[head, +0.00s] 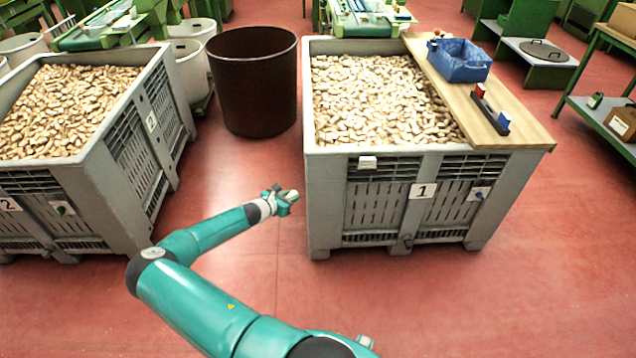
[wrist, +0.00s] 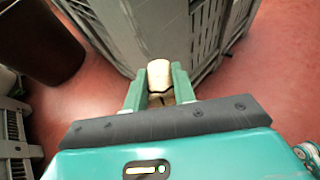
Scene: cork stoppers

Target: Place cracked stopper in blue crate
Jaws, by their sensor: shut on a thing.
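My gripper (head: 284,199) is shut on a pale cork stopper (wrist: 159,74), held between the two green fingers in the wrist view. A dark line crosses the stopper near the fingers; its lower part is partly hidden by them. In the head view the stopper (head: 293,195) shows small at the fingertips, in the air left of the grey bin marked 1. The blue crate (head: 461,72) stands on a wooden board at the back right of that bin, well up and right of my gripper. I cannot see clearly what is inside it.
Grey bin 1 (head: 327,179) is full of corks, and the wooden board (head: 519,132) lies across its right side. A small red, black and blue item (head: 490,110) lies on the board. A brown barrel (head: 254,90) and grey bin 2 (head: 120,195) stand left.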

